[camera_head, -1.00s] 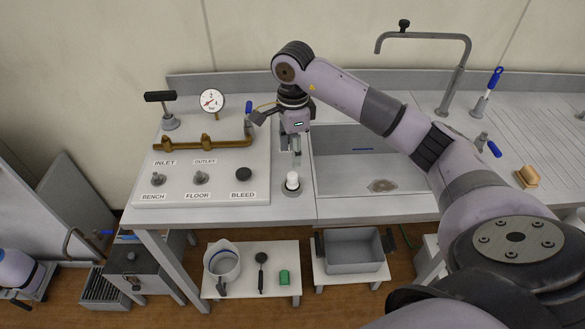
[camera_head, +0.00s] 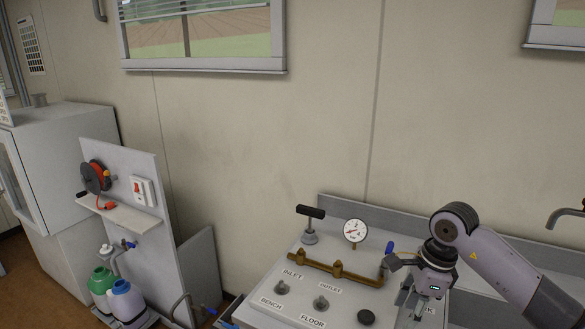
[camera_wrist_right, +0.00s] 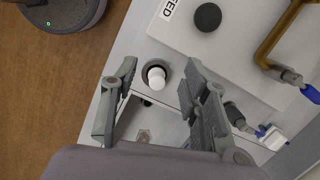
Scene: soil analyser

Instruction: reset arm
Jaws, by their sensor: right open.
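My right arm (camera_head: 503,271) comes in from the right in the head view. My right gripper (camera_head: 412,306) points down beside the front right of the valve panel (camera_head: 262,315). In the right wrist view my right gripper (camera_wrist_right: 158,74) is open, its two fingers spread wide apart. A small white round-topped piece (camera_wrist_right: 157,76) in a dark ring shows between the fingertips, apart from both fingers. Nothing is held. My left gripper is in neither current view.
The panel carries a black-handled valve (camera_head: 310,238), a pressure gauge (camera_head: 356,231), brass piping (camera_head: 330,268) and several knobs. A sink (camera_wrist_right: 144,134) lies below the fingers in the wrist view. A board with an orange cable reel (camera_head: 96,177) and bottles (camera_head: 127,300) stand left.

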